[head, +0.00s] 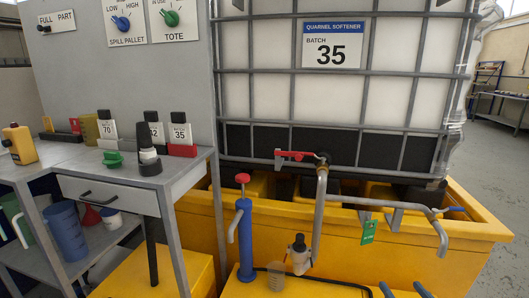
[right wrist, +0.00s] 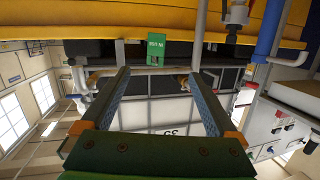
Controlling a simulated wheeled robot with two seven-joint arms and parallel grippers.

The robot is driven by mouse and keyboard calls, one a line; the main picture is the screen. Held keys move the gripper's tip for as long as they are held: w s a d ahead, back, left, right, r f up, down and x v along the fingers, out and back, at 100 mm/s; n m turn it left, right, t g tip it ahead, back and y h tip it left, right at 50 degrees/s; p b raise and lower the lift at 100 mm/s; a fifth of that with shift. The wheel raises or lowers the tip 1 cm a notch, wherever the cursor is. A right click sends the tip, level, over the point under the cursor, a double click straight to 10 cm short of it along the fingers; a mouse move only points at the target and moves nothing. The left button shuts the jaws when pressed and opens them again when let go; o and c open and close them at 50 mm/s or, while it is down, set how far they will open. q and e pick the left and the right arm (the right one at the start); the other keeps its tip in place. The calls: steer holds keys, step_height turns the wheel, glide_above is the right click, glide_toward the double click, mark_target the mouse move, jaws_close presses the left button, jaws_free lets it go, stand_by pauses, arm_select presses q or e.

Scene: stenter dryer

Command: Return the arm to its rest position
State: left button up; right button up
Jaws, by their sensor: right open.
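My right gripper (head: 404,290) shows at the bottom edge of the head view, only its two dark fingertips in frame, apart from each other. In the right wrist view its two long fingers (right wrist: 159,78) are spread, with nothing held between them. In the head view it is below and in front of the yellow spill pallet (head: 470,236), to the right of the pipe and hand pump. A green tag (head: 369,232) hangs on the pallet's front, above the gripper; it also shows in the right wrist view (right wrist: 156,48), beyond the fingers. My left gripper is not visible.
A caged white tote (head: 400,75) stands on the pallet. A grey pipe (head: 320,215) with a red-handled valve (head: 294,154) and a blue pump (head: 245,240) stand in front. A grey bench (head: 62,170) with bottles and blocks is at left. Floor at far right is clear.

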steer(key=s+a+f+n+g+y, duration=0.25)
steer(key=s+a+f+g, duration=0.35)
steer(key=s+a+f, duration=0.45)
steer(key=s+a+f+g+h, duration=0.1)
steer(key=s+a+f+g, duration=0.15)
steer(key=s, duration=0.35)
steer(key=s+a+f+g+h, duration=0.1)
steer(key=s+a+g, duration=0.1)
steer(key=s+g, duration=0.3)
steer(key=s+f, duration=0.4)
steer(key=f, duration=1.2)
steer(key=s+d+f+g, duration=0.2)
steer(key=s+f, duration=0.9)
steer(key=s, duration=0.1)
arm_select(q)
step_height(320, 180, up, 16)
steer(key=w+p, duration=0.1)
steer(key=p, duration=1.5)
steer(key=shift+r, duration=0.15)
arm_select(e)
step_height(320, 180, up, 16)
steer(key=shift+s+a+r+n, duration=0.15)
steer(key=shift+s+r+n, duration=0.1)
steer(key=shift+s+n, duration=0.1)
steer(key=shift+t, duration=0.25)
